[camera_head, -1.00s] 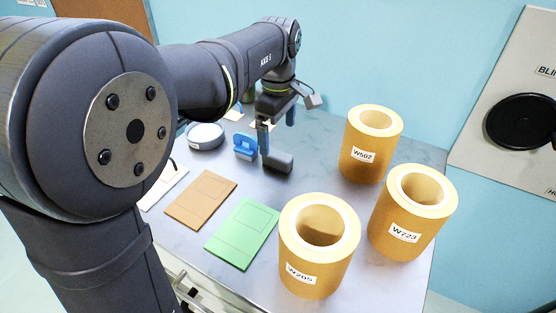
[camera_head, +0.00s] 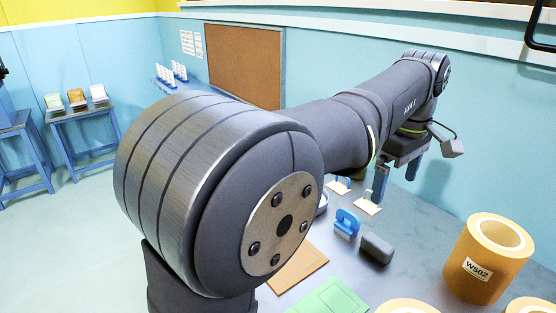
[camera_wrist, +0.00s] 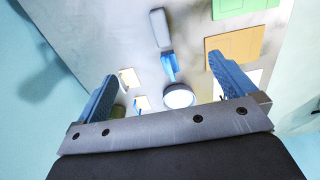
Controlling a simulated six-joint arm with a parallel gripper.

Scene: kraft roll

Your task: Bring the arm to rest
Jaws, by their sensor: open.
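My gripper (camera_head: 385,178) hangs above the far part of the table in the head view, beyond a blue upright piece (camera_head: 347,222) and a dark grey block (camera_head: 376,248). In the wrist view my gripper (camera_wrist: 160,72) has its two blue fingers wide apart, with nothing between them but the view of the table below. It appears clear of the things on the table. My arm stretches from the near left toward the back right, and its large joint covers part of the table's left side.
A kraft roll marked W502 (camera_head: 488,262) stands at the right; two more roll rims show at the bottom edge. A brown sheet (camera_head: 298,266) and a green sheet (camera_head: 332,298) lie flat. A white round dish (camera_wrist: 178,96) and small cards lie below the gripper. A wall stands close behind.

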